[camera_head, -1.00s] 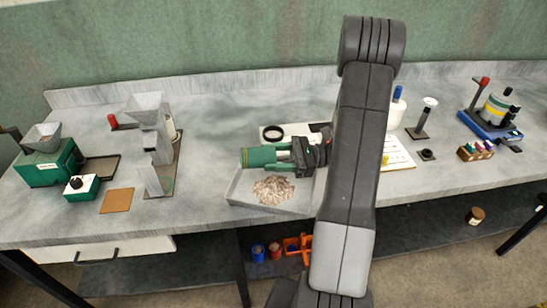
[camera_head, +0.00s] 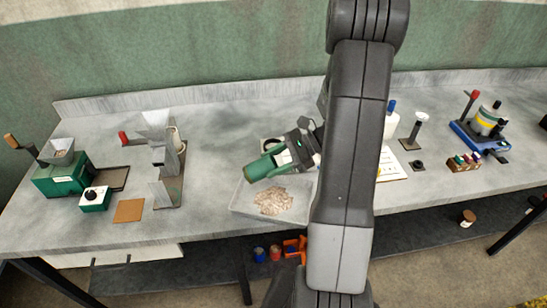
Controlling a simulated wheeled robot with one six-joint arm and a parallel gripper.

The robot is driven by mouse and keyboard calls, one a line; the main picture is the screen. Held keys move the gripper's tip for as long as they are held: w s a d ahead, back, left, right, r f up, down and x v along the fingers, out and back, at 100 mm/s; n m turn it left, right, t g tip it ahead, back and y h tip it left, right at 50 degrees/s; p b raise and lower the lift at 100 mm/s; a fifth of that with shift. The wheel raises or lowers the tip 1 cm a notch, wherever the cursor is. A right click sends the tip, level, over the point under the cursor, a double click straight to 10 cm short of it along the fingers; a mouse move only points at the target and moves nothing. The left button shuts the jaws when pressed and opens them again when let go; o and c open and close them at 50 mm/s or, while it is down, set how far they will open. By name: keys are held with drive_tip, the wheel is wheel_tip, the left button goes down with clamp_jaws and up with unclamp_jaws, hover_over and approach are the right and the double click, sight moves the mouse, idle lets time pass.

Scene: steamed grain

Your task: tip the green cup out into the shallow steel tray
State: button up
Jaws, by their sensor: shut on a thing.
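My gripper (camera_head: 300,148) is shut on the green cup (camera_head: 264,168). It holds the cup above the back left part of the shallow steel tray (camera_head: 240,206). The cup is tilted, with its far end pointing down and left. A heap of pale brown grain (camera_head: 273,201) lies in the middle of the tray. The inside of the cup is hidden, so I cannot tell whether any grain is in it. My arm covers the right side of the tray.
A green machine with a hopper (camera_head: 62,178), a brown square pad (camera_head: 129,210) and a grey metal stand (camera_head: 163,160) are on the left. A blue-based device (camera_head: 480,132) and a small rack (camera_head: 464,163) are on the right.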

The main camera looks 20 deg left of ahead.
drive_tip(key=shift+r+t+h+p, duration=0.3)
drive_tip(key=shift+r+h+p, duration=0.2)
drive_tip(key=shift+p, duration=0.05)
drive_tip(key=t+h, duration=0.2)
drive_tip(key=h, duration=0.1)
drive_tip(key=shift+s+a+h, duration=0.1)
drive_tip(key=shift+s+h, duration=0.05)
drive_tip(key=shift+h, duration=0.25)
drive_tip(key=shift+r+t+h, duration=0.1)
drive_tip(key=shift+t+h, duration=0.3)
drive_tip(key=shift+t, duration=0.1)
drive_tip(key=shift+r+t+h, duration=0.2)
drive_tip(key=shift+t+h, duration=0.5)
drive_tip(key=shift+h, duration=0.4)
drive_tip(key=shift+r+t+h, duration=0.25)
drive_tip(key=shift+t+h, duration=0.65)
drive_tip(key=shift+h, duration=0.5)
